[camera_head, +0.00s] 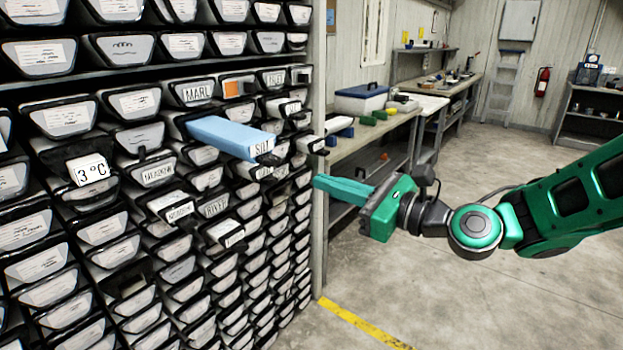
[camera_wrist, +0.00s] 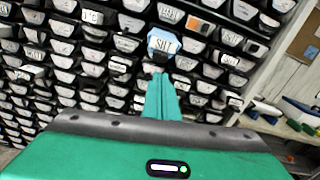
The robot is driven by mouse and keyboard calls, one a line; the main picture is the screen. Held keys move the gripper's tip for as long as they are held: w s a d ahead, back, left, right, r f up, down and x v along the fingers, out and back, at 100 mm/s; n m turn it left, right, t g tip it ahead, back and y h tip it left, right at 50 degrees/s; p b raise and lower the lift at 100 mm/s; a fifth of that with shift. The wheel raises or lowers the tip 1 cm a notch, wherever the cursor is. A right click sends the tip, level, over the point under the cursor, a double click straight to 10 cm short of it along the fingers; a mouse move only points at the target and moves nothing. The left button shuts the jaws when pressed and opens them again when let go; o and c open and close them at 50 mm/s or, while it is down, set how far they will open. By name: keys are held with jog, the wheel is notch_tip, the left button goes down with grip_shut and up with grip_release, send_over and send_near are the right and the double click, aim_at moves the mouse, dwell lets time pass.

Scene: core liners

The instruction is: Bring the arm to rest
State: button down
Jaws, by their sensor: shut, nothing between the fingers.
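My gripper (camera_head: 318,182) is at the end of my green arm, which reaches in from the right in the head view. Its green fingers are shut with nothing between them and point left toward the rack of drawers. In the wrist view the shut fingers (camera_wrist: 161,78) point toward a light blue drawer labelled SILT (camera_wrist: 160,42). In the head view that blue drawer (camera_head: 225,135) sticks out of the rack, above and left of my fingertips. A gap shows between the fingertips and the drawer.
The rack (camera_head: 130,230) of labelled drawers fills the left side; a few drawers, such as the one marked 3 °C (camera_head: 90,172), stick out slightly. A workbench (camera_head: 350,147) with a blue-lidded cooler (camera_head: 361,98) stands behind my gripper. The concrete floor (camera_head: 450,300) is clear.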

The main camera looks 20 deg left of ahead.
jog(key=s+d+f+n+h, duration=0.1)
jog(key=d+f+n+h, duration=0.35)
jog(key=d, duration=0.55)
jog(key=s+d+f+n+g+h, duration=0.1)
jog(key=d+f+n+h, duration=0.3)
jog(key=d, duration=0.6)
jog(key=d+f+n+h, duration=0.3)
jog(key=d+f, duration=0.3)
jog(key=d, duration=0.5)
jog(key=s+d+f+n+g+h, duration=0.1)
jog(key=s+d+h, duration=0.1)
jog(key=s+d, duration=0.35)
jog(key=s+d+f+n+g+h, duration=0.1)
jog(key=s+d+h, duration=0.15)
jog(key=d, duration=0.55)
jog(key=s+d+g, duration=0.2)
jog(key=s+d, duration=0.1)
jog(key=s, duration=0.4)
jog(key=s+d+g, duration=0.2)
jog(key=s+d, duration=0.2)
jog(key=s, duration=0.3)
jog(key=shift+s+d+r+n, duration=0.25)
jog(key=shift+s+r+n, duration=0.1)
jog(key=shift+r, duration=0.1)
jog(key=shift+w, duration=0.1)
